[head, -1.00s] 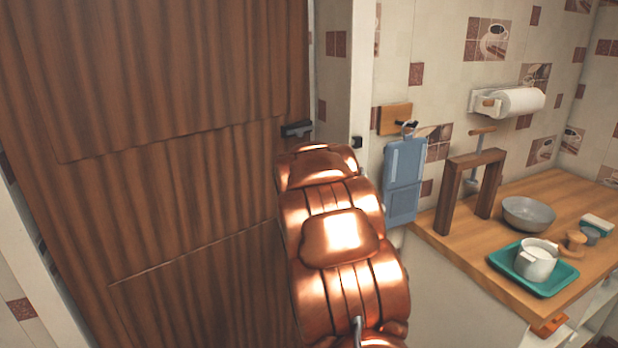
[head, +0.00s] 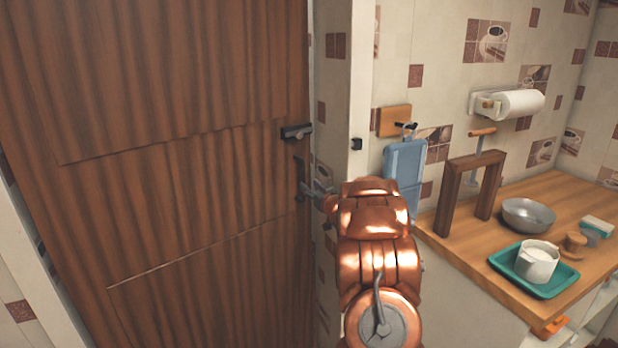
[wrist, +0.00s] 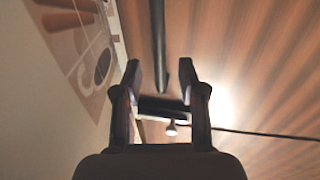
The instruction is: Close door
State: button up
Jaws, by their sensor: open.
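The brown wooden door (head: 180,180) fills the left of the head view. Its free edge stands apart from the pale door frame (head: 361,90), with tiled wall showing between them, so it is ajar. A dark latch (head: 296,131) sits near that edge, above a dark upright handle (head: 299,176). My gripper (head: 312,190) is at the door's edge beside the handle, partly hidden by my copper arm. In the wrist view my gripper (wrist: 160,78) is open, with the dark handle bar (wrist: 158,40) ahead between its fingertips. Contact cannot be told.
A wooden counter (head: 470,240) at right holds a teal tray (head: 508,284) with a white pot, a grey bowl (head: 528,214) and a wooden stand (head: 447,200). A blue board (head: 405,160) and a paper roll (head: 520,103) hang on the wall.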

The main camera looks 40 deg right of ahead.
aim_at(304, 181)
jog(key=shift+p+x, duration=0.65)
jog(key=shift+x, duration=2.45)
jog(key=shift+f, duration=0.1)
jog(key=shift+c, duration=0.3)
grip_shut()
